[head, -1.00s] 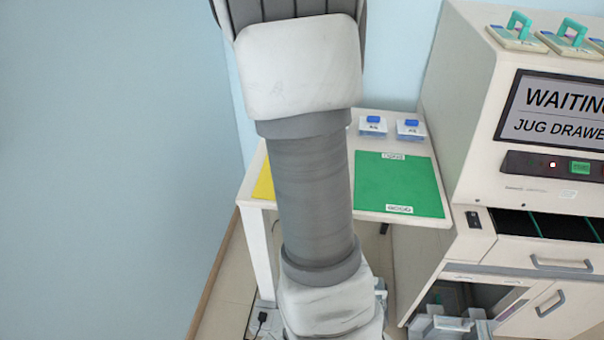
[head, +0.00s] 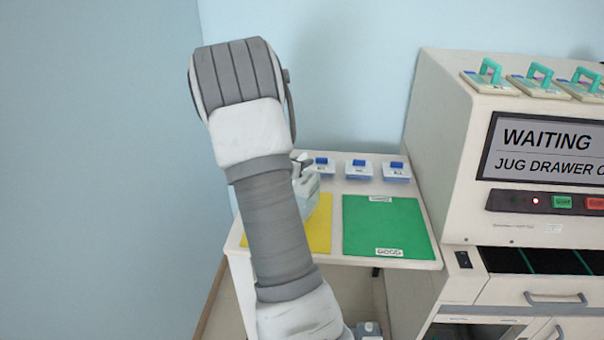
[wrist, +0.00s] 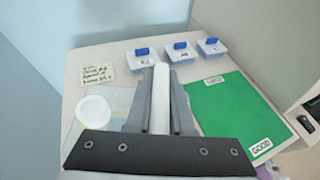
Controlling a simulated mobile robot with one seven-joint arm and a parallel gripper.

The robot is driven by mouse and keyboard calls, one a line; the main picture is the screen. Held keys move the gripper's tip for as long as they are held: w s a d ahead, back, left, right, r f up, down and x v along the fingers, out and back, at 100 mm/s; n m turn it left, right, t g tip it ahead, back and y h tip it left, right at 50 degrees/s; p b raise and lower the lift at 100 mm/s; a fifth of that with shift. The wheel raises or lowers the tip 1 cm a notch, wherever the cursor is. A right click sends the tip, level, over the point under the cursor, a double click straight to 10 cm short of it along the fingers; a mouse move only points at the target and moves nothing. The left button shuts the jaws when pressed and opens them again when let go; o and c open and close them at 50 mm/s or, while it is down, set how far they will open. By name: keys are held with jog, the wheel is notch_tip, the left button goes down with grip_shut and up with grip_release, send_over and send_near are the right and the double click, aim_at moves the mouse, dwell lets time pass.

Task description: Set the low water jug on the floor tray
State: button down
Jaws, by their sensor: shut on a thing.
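In the wrist view my gripper (wrist: 160,105) is shut on a white upright bar, which looks like the handle of the water jug. The pale, see-through jug (wrist: 118,103) with a round white cap (wrist: 93,111) shows left of the fingers. In the head view the jug (head: 307,203) is partly hidden behind my arm, over the yellow mat; my gripper (head: 301,163) is at its top. I cannot tell whether the jug touches the table. Its water level is not clear. I cannot make out the floor tray in either current view.
The white table (head: 330,256) bears a yellow mat (head: 319,232), a green mat (head: 387,226) and several small blue-topped containers (head: 359,168) at the back. A wall closes off the left.

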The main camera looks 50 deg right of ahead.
jog(key=shift+w+f, duration=0.15)
jog(key=shift+w, duration=0.1)
jog(key=shift+f, duration=1.95)
jog(key=shift+f+b, duration=0.25)
jog(key=shift+b, duration=0.3)
jog(key=c, duration=0.8)
grip_release()
jog(key=shift+r, duration=0.15)
